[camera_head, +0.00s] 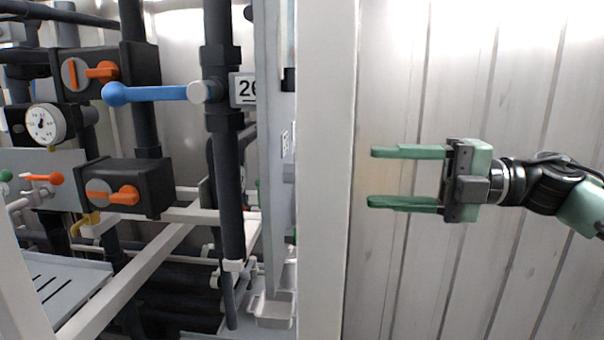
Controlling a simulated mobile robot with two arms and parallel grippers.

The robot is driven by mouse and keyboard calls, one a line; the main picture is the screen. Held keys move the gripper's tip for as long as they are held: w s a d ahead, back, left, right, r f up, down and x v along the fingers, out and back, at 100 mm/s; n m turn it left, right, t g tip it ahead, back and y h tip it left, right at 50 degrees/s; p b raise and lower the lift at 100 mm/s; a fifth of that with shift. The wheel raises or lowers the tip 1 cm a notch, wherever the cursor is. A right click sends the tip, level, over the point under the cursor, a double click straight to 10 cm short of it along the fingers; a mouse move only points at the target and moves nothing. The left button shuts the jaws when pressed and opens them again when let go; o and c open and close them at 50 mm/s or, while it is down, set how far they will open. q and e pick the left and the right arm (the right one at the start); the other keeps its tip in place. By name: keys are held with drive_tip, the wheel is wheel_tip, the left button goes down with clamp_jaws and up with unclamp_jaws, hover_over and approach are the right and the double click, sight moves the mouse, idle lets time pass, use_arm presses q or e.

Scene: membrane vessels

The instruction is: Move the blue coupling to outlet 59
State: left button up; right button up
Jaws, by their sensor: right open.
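My right gripper (405,177) reaches in from the right edge in front of the white corrugated wall. Its two green fingers point left and are wide apart, with nothing between them. It is apart from the white post to its left. My left gripper is not in view. I see no blue coupling that I can make out; the only clearly blue part is a valve lever (158,93) on a dark pipe. No label with 59 is in view.
A wide white post (327,200) stands between the pipework and my right gripper. On the left are dark valve bodies with orange handles (124,195), a round gauge (42,124) and a slanted white beam (128,282). A small grey tray (275,322) sits low. The corrugated wall area is clear.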

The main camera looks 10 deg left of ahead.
drive_tip(key=a, duration=0.7)
drive_tip(key=shift+a+r, duration=0.1)
drive_tip(key=shift+a, duration=0.9)
drive_tip(key=shift+p, duration=0.5)
clamp_jaws()
idle(0.3)
drive_tip(key=shift+w+d, duration=0.1)
drive_tip(key=shift+d, duration=0.1)
